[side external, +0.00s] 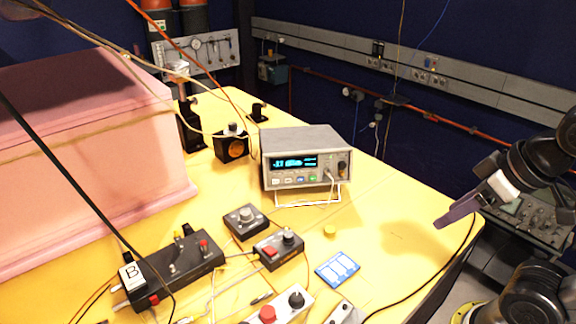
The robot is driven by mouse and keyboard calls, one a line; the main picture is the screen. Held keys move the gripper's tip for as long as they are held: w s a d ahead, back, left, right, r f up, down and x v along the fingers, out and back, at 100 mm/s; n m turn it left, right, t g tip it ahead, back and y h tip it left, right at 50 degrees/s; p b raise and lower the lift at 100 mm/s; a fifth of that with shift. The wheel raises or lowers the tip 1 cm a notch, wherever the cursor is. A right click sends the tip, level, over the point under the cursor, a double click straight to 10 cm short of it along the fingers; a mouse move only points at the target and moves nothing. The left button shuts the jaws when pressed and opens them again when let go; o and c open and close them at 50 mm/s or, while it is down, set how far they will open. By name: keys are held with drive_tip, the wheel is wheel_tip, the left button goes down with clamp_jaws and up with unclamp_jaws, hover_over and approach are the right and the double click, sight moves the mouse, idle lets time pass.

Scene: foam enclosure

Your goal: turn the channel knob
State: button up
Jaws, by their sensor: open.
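Several knobs show, and I cannot tell which is the channel knob. A dark knob (342,166) sits at the right of the front panel of a grey bench instrument (305,145) with a lit cyan display. A grey knob (246,213) is on a small black box. Another knob (289,236) is beside a red button on a second black box. A black knob (296,299) is on a light grey box at the bottom edge. My gripper (440,222) is open, with purple fingers, at the table's right edge, well apart from all of these.
A large pink foam enclosure (80,150) fills the left of the yellow table (390,225). A black box marked B (170,268) with switches stands at front left. Cables cross the table.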

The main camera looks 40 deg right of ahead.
drive_tip(key=w+a+r+m+g+y, duration=0.3)
drive_tip(key=w+a+r+m+g, duration=0.2)
drive_tip(key=w+a+r+m, duration=0.4)
drive_tip(key=n+g, duration=0.3)
drive_tip(key=g, duration=0.2)
hover_over(297, 296)
drive_tip(key=w+d, duration=0.3)
drive_tip(key=w, duration=0.2)
wheel_tip(297, 296, down, 10)
drive_tip(key=shift+h, duration=0.3)
drive_tip(key=x, duration=1.3)
drive_tip(key=shift+w, duration=0.25)
drive_tip(key=shift+t, duration=0.3)
clamp_jaws()
